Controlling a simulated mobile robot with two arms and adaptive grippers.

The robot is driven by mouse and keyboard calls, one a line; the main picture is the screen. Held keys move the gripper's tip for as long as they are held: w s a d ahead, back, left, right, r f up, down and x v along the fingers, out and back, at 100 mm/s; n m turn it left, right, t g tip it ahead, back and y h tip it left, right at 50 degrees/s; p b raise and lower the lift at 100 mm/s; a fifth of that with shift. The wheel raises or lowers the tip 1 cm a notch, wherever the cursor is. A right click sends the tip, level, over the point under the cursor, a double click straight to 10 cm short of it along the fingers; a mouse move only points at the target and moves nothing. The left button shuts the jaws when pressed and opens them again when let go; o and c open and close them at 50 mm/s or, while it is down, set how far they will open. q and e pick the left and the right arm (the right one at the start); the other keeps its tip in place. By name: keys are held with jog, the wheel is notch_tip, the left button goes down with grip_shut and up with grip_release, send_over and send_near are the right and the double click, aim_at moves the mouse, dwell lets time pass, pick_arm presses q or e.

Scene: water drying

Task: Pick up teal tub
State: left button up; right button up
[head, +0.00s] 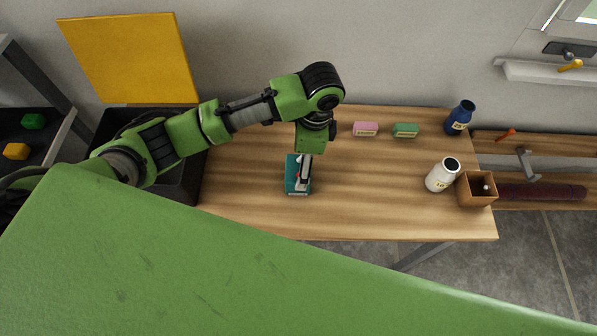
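The teal tub (290,182) stands on the wooden table (370,200), left of its middle. My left arm reaches in from the left, and its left gripper (302,182) points down at the tub. The gripper covers the right part of the tub, with its fingers at or inside the tub's opening. A small red detail shows beside the fingers. I cannot tell whether the fingers touch the tub or how far apart they are. My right gripper is not in view.
A pink block (365,129) and a green block (405,130) lie behind. A blue jar (459,118), a white jar (442,175) and a brown box (477,189) stand at the right. A black bin (181,191) stands left of the table. The table's middle is clear.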

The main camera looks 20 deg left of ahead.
aim_at(298, 172)
pick_arm(q)
jog(key=shift+a+f, duration=0.1)
jog(key=shift+f, duration=0.65)
jog(key=shift+w+f, duration=0.1)
jog(key=shift+f, duration=0.25)
jog(key=shift+a+f, duration=0.15)
jog(key=shift+f, duration=0.45)
jog(key=f, duration=0.1)
jog(key=f+p, duration=0.1)
jog(key=f, duration=0.1)
jog(key=shift+w+a+f, duration=0.15)
jog(key=shift+a+f, duration=0.1)
jog(key=shift+a, duration=0.05)
jog(key=shift+f, duration=0.45)
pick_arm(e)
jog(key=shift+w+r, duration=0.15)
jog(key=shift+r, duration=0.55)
pick_arm(q)
jog(key=c, duration=1.3)
